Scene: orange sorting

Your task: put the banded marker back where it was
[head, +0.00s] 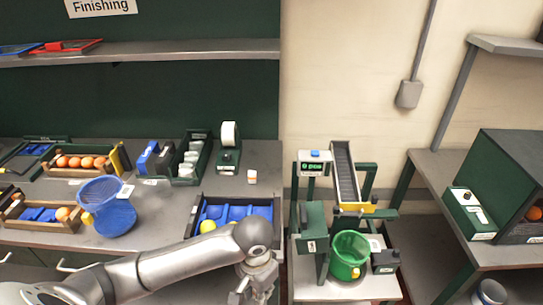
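A small white piece with an orange band (252,177) stands upright on the workbench, right of the label-roll dispenser; it may be the banded marker, but it is too small to be sure. My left arm comes in from the bottom left across the front of the bench. My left gripper (254,292) hangs down at the bottom edge, in front of the bench and well apart from that piece. Its fingertips are partly cut off, so its opening and any held thing cannot be told. My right gripper is not in view.
A blue tray (273,203) with a yellow ball (208,226) lies behind my arm. A blue basket (128,222), crates of oranges (58,172) and a dark bin of cups (207,164) stand left. A green bucket (337,262) sits under the chute at right.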

